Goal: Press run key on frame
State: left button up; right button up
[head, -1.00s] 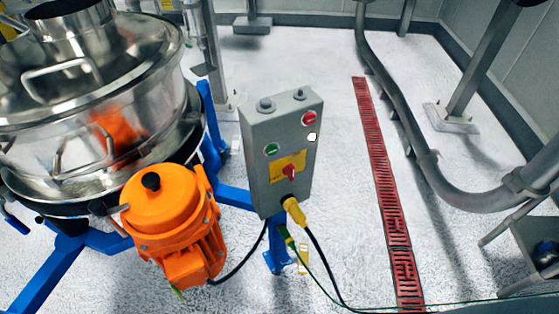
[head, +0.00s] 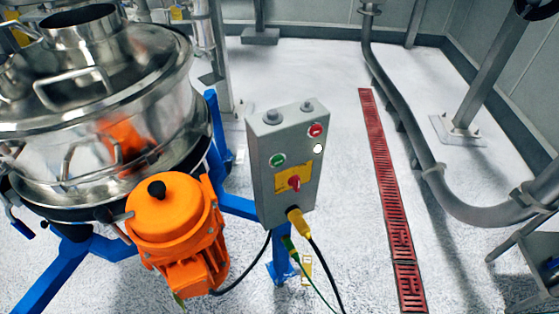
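A grey control box (head: 265,190) stands on the blue frame (head: 238,206) in the middle of the head view. Its front carries a green button (head: 277,160) at upper left and a red button (head: 316,130) at upper right. A small white round light or button (head: 318,148) sits below the red one. A red rotary switch (head: 294,183) is on a yellow plate below them. I cannot read any labels. Neither of my grippers shows in the head view.
A steel sifter (head: 150,70) and an orange motor (head: 175,220) stand left of the box. Black and green cables hang from a yellow plug (head: 298,220).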

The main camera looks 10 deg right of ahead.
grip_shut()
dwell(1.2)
